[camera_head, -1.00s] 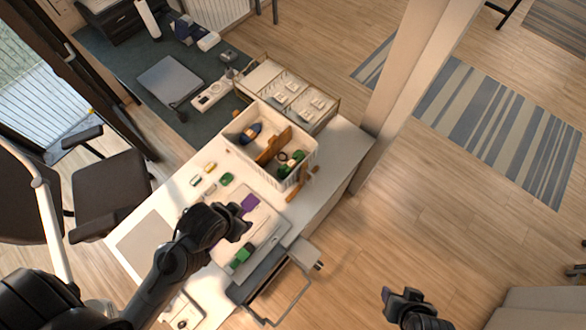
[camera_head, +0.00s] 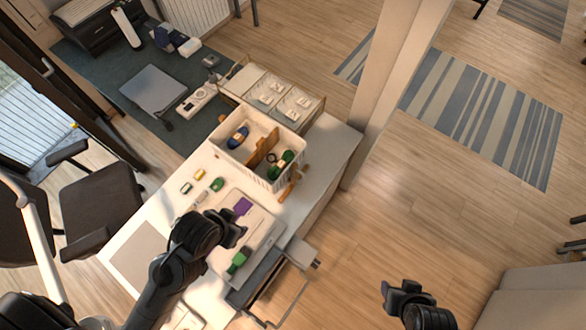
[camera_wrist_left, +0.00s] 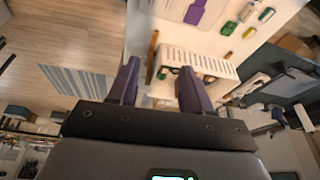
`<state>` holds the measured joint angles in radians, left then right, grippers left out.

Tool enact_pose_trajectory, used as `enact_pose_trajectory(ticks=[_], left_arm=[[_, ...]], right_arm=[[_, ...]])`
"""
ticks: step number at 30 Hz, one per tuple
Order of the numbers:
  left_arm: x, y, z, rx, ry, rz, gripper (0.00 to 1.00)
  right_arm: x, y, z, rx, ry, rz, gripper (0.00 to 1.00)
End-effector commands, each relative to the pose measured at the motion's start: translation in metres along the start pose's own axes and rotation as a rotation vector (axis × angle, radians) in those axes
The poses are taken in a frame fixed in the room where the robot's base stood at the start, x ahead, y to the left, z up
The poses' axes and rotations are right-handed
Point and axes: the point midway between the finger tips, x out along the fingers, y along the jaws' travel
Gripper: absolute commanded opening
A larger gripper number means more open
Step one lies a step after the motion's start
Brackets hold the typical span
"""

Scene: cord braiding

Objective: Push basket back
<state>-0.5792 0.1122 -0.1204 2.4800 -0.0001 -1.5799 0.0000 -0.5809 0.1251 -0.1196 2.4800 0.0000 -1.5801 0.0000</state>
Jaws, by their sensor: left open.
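The white basket (camera_head: 240,169) stands on the far part of the white table (camera_head: 327,154). It has slotted walls and a brown divider (camera_head: 263,148), with a blue cord bundle (camera_head: 238,136) and a green one (camera_head: 281,165) inside. My left gripper (camera_head: 238,232) is over the near part of the table, apart from the basket. In the left wrist view, its purple fingers (camera_wrist_left: 159,72) are open and empty, with the basket's slotted wall (camera_wrist_left: 198,62) beyond them. My right gripper (camera_head: 389,290) is off the table's right side, above the floor; its jaw state is unclear.
A compartment tray (camera_head: 278,88) stands close behind the basket. A beige pillar (camera_head: 385,95) rises at right.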

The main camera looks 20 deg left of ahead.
Motion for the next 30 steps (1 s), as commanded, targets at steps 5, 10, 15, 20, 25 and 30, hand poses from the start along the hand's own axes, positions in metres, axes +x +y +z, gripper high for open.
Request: enact_pose_trajectory(ticks=[5,10,15,20,25,30], left_arm=[[0.0,-0.001,0.0,0.005,-0.001,-0.004,0.49],[0.001,-0.003,0.001,0.012,-0.003,-0.009,0.38],[0.0,-0.002,-0.01,0.018,0.055,-0.007,0.23],[0.004,-0.003,-0.037,0.027,0.205,-0.009,0.23],[0.024,-0.001,-0.071,0.031,0.418,-0.013,0.23],[0.081,0.005,-0.099,0.018,0.678,-0.026,0.23]], right_arm=[[0.0,-0.001,0.0,0.005,0.001,-0.004,0.49],[0.0,-0.002,-0.001,0.007,0.001,-0.006,0.49],[0.0,-0.002,-0.001,0.008,0.001,-0.007,0.49],[0.0,-0.002,-0.001,0.008,0.001,-0.007,0.49],[0.003,-0.002,0.0,0.006,0.002,-0.006,0.49],[0.038,-0.002,0.012,0.001,0.005,-0.002,0.49]])
